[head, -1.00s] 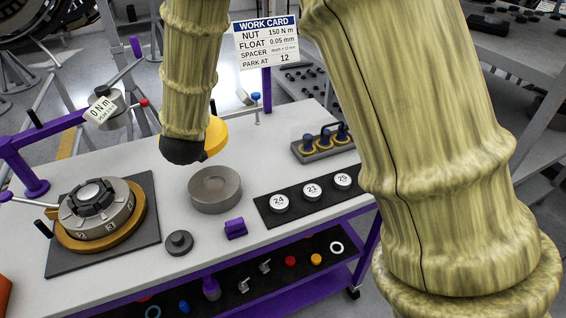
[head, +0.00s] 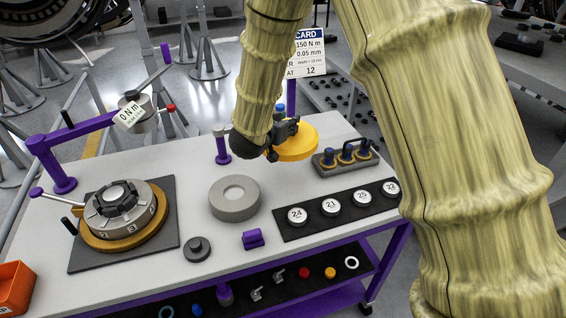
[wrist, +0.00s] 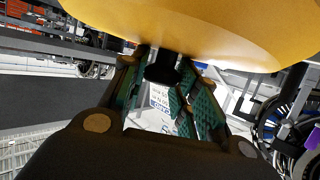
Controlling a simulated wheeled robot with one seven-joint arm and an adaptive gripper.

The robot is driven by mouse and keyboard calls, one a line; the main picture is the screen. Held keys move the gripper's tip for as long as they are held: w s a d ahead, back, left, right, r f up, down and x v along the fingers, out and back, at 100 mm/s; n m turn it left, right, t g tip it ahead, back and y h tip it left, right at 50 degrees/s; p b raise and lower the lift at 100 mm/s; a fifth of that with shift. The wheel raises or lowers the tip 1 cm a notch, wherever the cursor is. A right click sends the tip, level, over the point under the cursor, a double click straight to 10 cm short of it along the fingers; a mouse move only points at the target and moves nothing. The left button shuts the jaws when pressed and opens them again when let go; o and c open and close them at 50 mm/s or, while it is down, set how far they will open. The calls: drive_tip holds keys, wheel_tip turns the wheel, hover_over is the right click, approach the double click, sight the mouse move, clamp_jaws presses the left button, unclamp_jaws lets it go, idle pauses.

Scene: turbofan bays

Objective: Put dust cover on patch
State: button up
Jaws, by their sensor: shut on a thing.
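The dust cover appears to be the yellow disc (head: 295,144), held above the back of the bench beside the lever fixture. My gripper (head: 284,133) is at the disc's left edge. In the wrist view my gripper (wrist: 165,80) is shut on a short black knob (wrist: 162,68) below the disc's yellow face (wrist: 200,25). The disc looks close to level. I cannot tell which spot on the bench is the patch; my arm and the disc hide part of the back of the bench top (head: 190,170).
A grey ring (head: 234,199) lies mid-bench. A nut on an orange base (head: 125,215) sits on a dark mat at left. A tray with blue-topped pieces (head: 345,158) and a strip of numbered discs (head: 330,206) are at right. A work card (head: 310,55) stands behind.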

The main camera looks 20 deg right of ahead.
drive_tip(key=shift+f+p, duration=1.85)
drive_tip(key=shift+f, duration=5.25)
drive_tip(key=shift+f, duration=0.1)
drive_tip(key=o, duration=1.1)
drive_tip(key=shift+r, duration=0.2)
drive_tip(key=shift+s+a, duration=0.25)
drive_tip(key=shift+a, duration=0.05)
drive_tip(key=b+v, duration=0.3)
drive_tip(key=v, duration=0.8)
drive_tip(key=shift+s, duration=0.2)
